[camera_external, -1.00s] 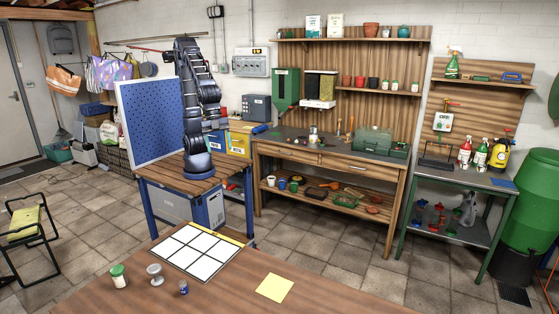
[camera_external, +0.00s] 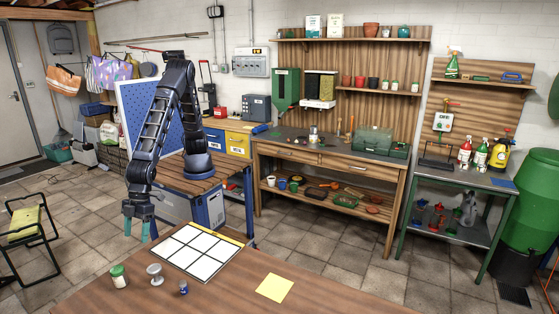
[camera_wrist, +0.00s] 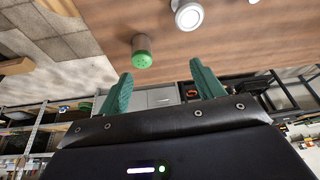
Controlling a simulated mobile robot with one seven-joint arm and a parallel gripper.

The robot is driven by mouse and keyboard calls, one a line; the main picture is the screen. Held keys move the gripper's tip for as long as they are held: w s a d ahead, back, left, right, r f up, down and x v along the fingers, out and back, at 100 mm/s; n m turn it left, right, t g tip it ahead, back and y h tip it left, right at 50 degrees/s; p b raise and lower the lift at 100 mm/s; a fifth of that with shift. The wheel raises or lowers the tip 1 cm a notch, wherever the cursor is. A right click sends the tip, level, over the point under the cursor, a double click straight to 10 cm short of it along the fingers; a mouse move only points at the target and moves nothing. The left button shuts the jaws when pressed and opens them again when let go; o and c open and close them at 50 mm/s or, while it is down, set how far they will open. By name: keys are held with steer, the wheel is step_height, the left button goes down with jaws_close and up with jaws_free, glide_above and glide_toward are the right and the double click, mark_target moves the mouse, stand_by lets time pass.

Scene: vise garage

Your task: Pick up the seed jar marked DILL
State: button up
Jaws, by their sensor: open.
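A small white jar with a green lid (camera_external: 119,277) stands upright near the left end of the front wooden table; no marking is readable. In the wrist view its green lid (camera_wrist: 141,52) shows above and between my fingers.
A grey knob-shaped item (camera_external: 155,274) and a small blue item (camera_external: 183,288) stand right of the jar. A white gridded board (camera_external: 196,250) lies behind them, a yellow sheet (camera_external: 274,288) to the right. The table's right part is clear. A perforated blue panel (camera_external: 136,96) stands behind my arm.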

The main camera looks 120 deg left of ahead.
steer(key=m, duration=0.1)
glide_toward(116, 268)
step_height(116, 268, down, 2)
steer(key=shift+g, duration=0.3)
steer(key=x, duration=0.5)
steer(key=shift+w+d, duration=0.3)
steer(key=shift+d, duration=0.05)
steer(key=shift+w+x, duration=0.1)
steer(key=shift+x, duration=1.4)
steer(key=shift+w+x, duration=0.15)
steer(key=shift+x, duration=1.3)
steer(key=shift+a, duration=0.15)
steer(key=c, duration=1.1)
